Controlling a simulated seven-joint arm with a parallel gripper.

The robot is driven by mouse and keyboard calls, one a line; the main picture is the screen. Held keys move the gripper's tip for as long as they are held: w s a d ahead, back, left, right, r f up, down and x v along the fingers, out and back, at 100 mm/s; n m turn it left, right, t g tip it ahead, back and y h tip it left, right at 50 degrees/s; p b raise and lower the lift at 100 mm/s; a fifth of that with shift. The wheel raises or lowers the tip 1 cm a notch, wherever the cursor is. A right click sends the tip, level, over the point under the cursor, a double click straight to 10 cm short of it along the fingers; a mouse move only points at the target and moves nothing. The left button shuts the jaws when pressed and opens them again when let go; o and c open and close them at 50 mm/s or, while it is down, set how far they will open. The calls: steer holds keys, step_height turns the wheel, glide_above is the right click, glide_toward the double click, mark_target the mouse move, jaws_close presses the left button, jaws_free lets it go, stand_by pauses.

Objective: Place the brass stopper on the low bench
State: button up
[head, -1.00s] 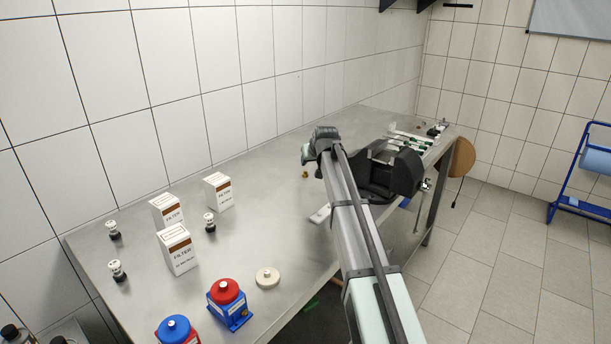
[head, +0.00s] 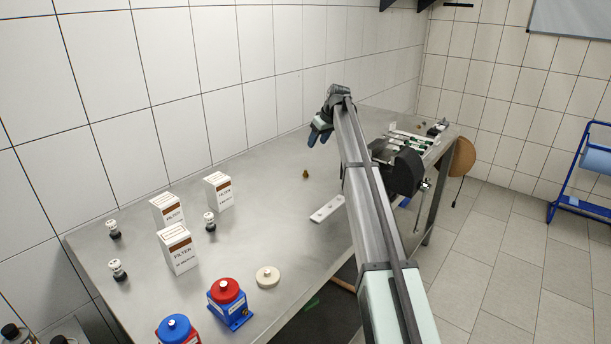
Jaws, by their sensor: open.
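The small brass stopper (head: 306,174) stands on the steel bench (head: 270,205), near its middle. My gripper (head: 319,138) is above the bench, higher in the picture than the stopper and slightly to its right. Its blue-grey fingers point down, open and with nothing seen between them. The stopper is apart from the gripper. I cannot tell whether this steel bench is the low bench; another low surface shows only in part at the bottom left corner.
A white plate (head: 327,208) lies right of the stopper. White filter boxes (head: 178,248), small black-and-white valves (head: 210,222), a red-and-blue pump (head: 229,303) and a cream disc (head: 267,277) stand at the left and front. A black machine (head: 398,168) stands at the right.

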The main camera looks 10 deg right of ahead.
steer(key=s+n+g, duration=0.1)
steer(key=s+n, duration=0.1)
glide_toward(306, 173)
steer(key=shift+n, duration=0.3)
steer(key=x, duration=0.8)
steer(key=shift+w+a+f, duration=0.1)
steer(key=shift+w, duration=0.25)
steer(key=shift+c, duration=0.5)
jaws_close()
